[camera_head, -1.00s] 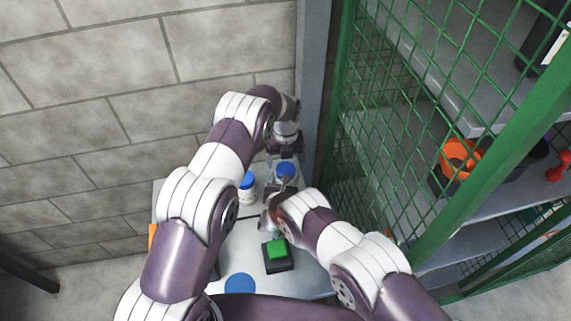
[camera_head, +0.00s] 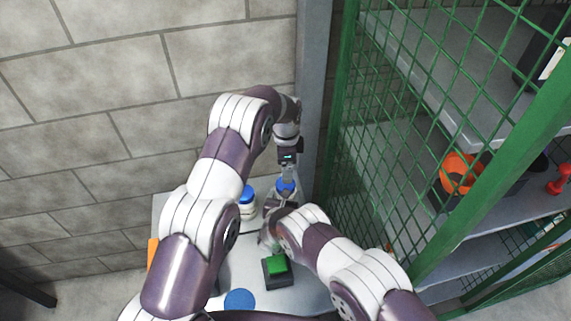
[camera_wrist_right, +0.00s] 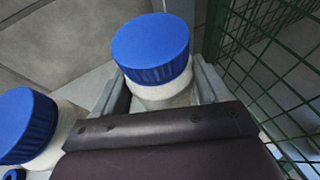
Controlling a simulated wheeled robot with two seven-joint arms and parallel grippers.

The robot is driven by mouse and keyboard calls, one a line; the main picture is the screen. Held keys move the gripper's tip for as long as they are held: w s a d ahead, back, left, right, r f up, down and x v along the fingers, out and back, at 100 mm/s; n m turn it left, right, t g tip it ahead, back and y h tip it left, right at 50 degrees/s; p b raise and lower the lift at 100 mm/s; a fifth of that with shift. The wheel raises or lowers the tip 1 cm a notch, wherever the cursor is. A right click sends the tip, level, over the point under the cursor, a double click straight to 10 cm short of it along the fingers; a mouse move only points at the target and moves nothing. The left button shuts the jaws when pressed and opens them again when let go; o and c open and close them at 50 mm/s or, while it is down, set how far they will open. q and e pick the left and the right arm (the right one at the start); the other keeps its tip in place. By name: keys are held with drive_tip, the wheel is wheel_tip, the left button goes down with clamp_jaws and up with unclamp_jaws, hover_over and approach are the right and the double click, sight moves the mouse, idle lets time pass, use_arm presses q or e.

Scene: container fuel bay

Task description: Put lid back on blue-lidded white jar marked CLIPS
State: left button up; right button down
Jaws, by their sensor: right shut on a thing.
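A white jar with a ribbed blue lid (camera_wrist_right: 152,48) stands between the fingers of my right gripper (camera_wrist_right: 160,98). The gripper is shut on the jar. The lid sits on top of the jar in the wrist view, with no finger on it there. The same lid shows in the head view (camera_head: 285,186). My left gripper (camera_head: 288,172) points down just above or behind this lid; its finger gap is too small to judge. A second blue-lidded white jar (camera_head: 247,205) stands to the left, also in the wrist view (camera_wrist_right: 28,125). I can read no CLIPS marking.
A green button on a dark base (camera_head: 277,267) and a flat blue disc (camera_head: 239,299) are on the grey table. A green mesh fence (camera_head: 385,150) stands right, with shelves behind it. A block wall (camera_head: 110,100) is behind and left. An orange item (camera_head: 152,252) shows at the table's left edge.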

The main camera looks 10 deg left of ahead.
use_arm(q)
drive_tip(key=n, duration=0.4)
drive_tip(key=shift+r, duration=0.15)
drive_tip(key=n, duration=0.4)
drive_tip(key=shift+s+r, duration=0.1)
drive_tip(key=n, duration=0.4)
drive_tip(key=shift+s+r+n, duration=0.1)
drive_tip(key=shift+n, duration=0.2)
drive_tip(key=n, duration=0.6)
drive_tip(key=shift+s, duration=0.15)
drive_tip(key=n, duration=0.5)
drive_tip(key=shift+n, duration=0.4)
